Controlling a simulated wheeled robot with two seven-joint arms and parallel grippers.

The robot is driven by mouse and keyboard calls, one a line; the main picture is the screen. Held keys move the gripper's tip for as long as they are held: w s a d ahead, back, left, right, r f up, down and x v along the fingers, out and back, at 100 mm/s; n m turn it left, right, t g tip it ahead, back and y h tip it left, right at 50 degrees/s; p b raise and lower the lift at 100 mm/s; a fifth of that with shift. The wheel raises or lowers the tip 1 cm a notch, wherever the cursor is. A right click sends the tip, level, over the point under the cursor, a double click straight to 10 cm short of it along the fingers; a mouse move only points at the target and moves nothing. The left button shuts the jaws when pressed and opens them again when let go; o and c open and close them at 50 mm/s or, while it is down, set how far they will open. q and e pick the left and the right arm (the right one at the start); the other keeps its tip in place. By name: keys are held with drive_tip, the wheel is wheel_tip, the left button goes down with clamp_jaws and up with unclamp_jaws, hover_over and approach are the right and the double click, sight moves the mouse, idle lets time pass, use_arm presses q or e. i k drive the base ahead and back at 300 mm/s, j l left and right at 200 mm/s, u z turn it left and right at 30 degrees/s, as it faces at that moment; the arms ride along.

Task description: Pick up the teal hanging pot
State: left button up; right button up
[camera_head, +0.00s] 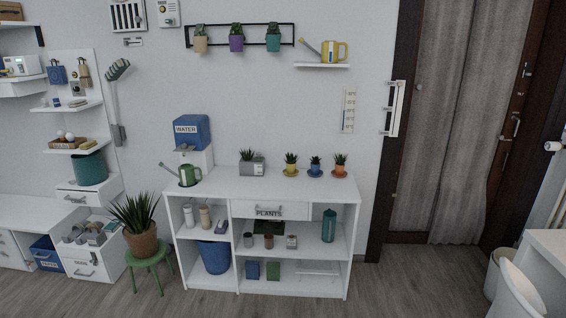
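The teal hanging pot (273,43) holds a small green plant and hangs at the right end of a dark wall rack (240,27) above the white shelf desk (290,187). A purple hanging pot (236,44) is in the middle of the rack, and a tan hanging pot (201,44) is at its left end. Neither of my grippers shows in the head view.
On the desk top stand a blue water dispenser (192,132), a green watering can (188,174), a grey planter (252,168) and several small potted plants. A yellow watering can (334,52) sits on a small wall shelf (322,65) right of the rack. Floor in front is clear.

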sight(274, 37)
drive_tip(key=i, duration=1.7)
